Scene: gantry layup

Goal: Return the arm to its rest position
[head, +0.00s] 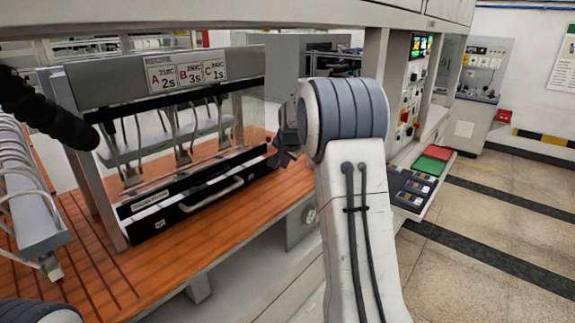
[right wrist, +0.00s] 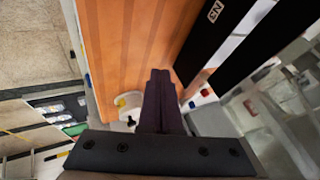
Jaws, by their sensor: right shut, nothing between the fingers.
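My right arm (head: 356,215) rises in the middle of the head view, its grey-banded joint standing in front of the machine's post. My right gripper (head: 284,146) shows partly to the left of that joint, near the right end of the black front bar; the joint hides some of it. In the right wrist view the fingers of my right gripper (right wrist: 160,76) lie together, with nothing between them, over the orange slatted table (right wrist: 110,45). I cannot tell whether the gripper touches anything. My left gripper is out of view.
A black bar with a silver handle (head: 212,194) lies on the orange table (head: 85,275) below a panel marked A, B, C (head: 187,73). A control panel (head: 414,85), a red tray (head: 438,152) and a green tray (head: 428,166) stand right of my arm. Floor (head: 500,190) is clear.

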